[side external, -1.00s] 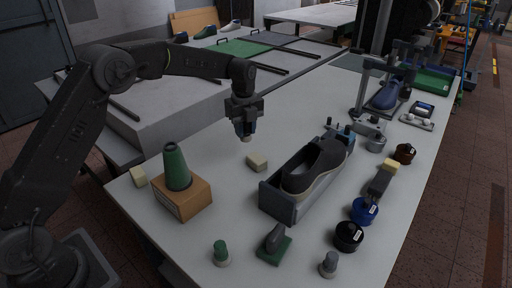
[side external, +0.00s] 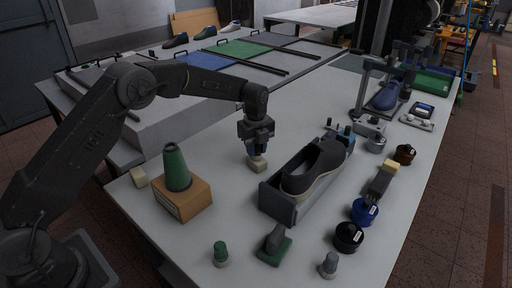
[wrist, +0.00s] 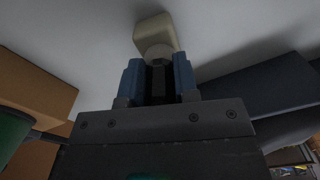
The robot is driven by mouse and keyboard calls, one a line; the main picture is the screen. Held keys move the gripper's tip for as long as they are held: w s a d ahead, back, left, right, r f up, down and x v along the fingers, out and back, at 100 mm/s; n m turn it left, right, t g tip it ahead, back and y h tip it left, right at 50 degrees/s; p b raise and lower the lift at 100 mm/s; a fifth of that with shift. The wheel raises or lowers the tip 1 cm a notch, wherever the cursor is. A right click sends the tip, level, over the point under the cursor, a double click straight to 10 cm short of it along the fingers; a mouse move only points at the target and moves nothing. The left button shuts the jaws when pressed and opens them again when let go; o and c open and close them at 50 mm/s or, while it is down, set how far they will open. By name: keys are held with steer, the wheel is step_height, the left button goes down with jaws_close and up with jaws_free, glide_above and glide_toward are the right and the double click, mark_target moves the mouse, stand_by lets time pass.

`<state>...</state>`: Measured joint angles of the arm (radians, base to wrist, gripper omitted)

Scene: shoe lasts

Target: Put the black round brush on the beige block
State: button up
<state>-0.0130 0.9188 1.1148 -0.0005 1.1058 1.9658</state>
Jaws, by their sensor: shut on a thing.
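My gripper (side external: 257,146) is shut on the black round brush (wrist: 158,82), which points downward. Its dark handle sits between the blue fingers in the wrist view, with a pale round end (wrist: 158,51) beyond them. The beige block (side external: 258,166) lies on the white table directly below my gripper. It also shows in the wrist view (wrist: 154,27), just past the pale end of the brush. The brush end is at or very close to the block's top; I cannot tell whether they touch.
A grey tray with a dark shoe (side external: 313,168) stands close on the right. A green cone (side external: 176,166) on a cardboard box (side external: 183,200) stands left. Another beige block (side external: 138,177) lies at the left edge. Green (side external: 221,249) and grey (side external: 329,261) round brushes stand in front.

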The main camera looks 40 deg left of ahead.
steer(key=o, duration=0.9)
step_height(320, 180, up, 12)
steer(key=shift+f, duration=0.25)
steer(key=s+r+n+t, duration=0.3)
steer(key=s+r+n, duration=0.9)
steer(key=s, duration=0.6)
steer(key=s+f+n+t, duration=0.1)
steer(key=s+n, duration=0.2)
steer(key=s, duration=0.3)
steer(key=s+f+n, duration=0.2)
steer(key=s+n, duration=0.2)
steer(key=s, duration=0.2)
steer(key=s+f+n+t, duration=0.1)
steer(key=s+n, duration=0.2)
steer(key=s, duration=0.3)
steer(key=shift+s+d+f+t, duration=0.25)
steer(key=shift+s+d+t, duration=0.05)
steer(key=shift+s+d, duration=0.1)
